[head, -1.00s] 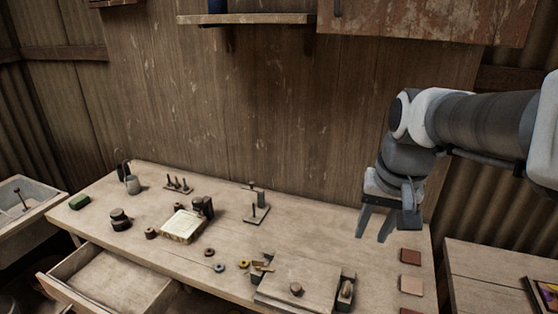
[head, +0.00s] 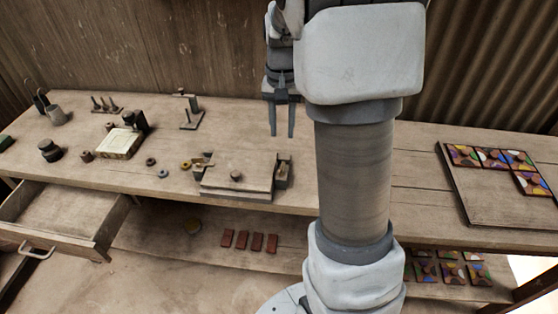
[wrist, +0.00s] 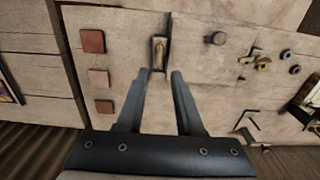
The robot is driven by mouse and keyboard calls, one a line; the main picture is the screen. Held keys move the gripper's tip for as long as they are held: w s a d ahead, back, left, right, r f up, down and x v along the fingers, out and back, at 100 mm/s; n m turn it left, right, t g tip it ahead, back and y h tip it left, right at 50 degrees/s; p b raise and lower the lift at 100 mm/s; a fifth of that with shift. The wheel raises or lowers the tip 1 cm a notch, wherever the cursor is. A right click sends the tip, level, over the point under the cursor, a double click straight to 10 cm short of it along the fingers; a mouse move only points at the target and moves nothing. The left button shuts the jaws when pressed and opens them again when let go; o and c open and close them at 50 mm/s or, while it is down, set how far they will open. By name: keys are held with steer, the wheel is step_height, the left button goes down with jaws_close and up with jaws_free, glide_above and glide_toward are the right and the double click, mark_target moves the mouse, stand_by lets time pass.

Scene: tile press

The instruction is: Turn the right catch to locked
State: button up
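The tile press is a wooden board (head: 247,184) with a round dark knob (head: 236,174), near the front edge of the workbench. The right catch (head: 283,172) is a small dark block with a pale lever at the board's right end. In the wrist view the right catch (wrist: 159,50) lies just beyond my fingertips, its lever pointing along the finger direction. The left catch (head: 200,163) shows brassy parts at the other end. My gripper (head: 282,135) is open and empty, pointing down above and behind the right catch; in the wrist view the fingers (wrist: 160,74) are apart.
A tray with patterned tiles (head: 470,204) lies at right. A drawer (head: 62,215) is open at front left.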

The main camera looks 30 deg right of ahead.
mark_target(282, 165)
step_height(282, 165, down, 12)
steer(key=shift+f+b, duration=0.2)
steer(key=shift+b, duration=0.25)
jaws_close()
stand_by(1.3)
